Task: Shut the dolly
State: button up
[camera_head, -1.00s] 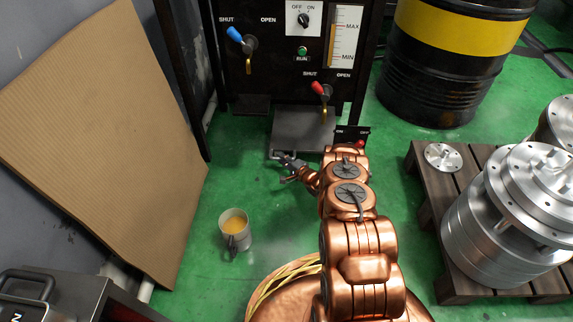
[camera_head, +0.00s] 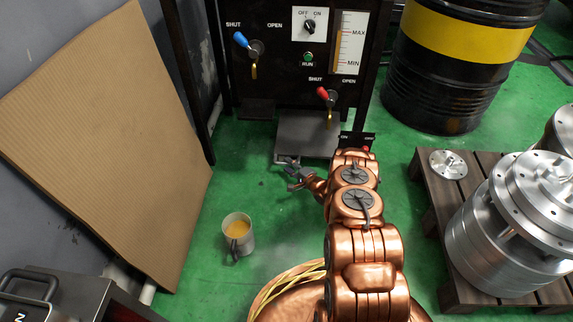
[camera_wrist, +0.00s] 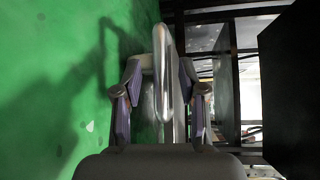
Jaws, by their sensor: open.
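The dolly (camera_head: 308,135) is a flat grey plate low on the green floor, sticking out from under the front of the black hydraulic cabinet. Its metal handle (camera_head: 280,159) is at the near left edge. My gripper (camera_head: 290,168) is at this handle, low over the floor. In the wrist view the silver handle (camera_wrist: 162,70) stands between the two open fingers of my gripper (camera_wrist: 160,80), with gaps seen beside it. Whether a finger touches it I cannot tell. My arm hides part of the dolly's right side.
The cabinet front has a blue lever (camera_head: 241,41), a red lever (camera_head: 323,94) and a gauge (camera_head: 347,45). A mug of yellow liquid (camera_head: 238,236) stands on the floor. Cardboard (camera_head: 110,140) leans left. A drum (camera_head: 450,60) and a pallet (camera_head: 432,200) with metal parts stand right.

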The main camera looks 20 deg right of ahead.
jog(key=v, duration=0.9)
jog(key=shift+s+d+r, duration=0.1)
jog(key=shift+s, duration=0.3)
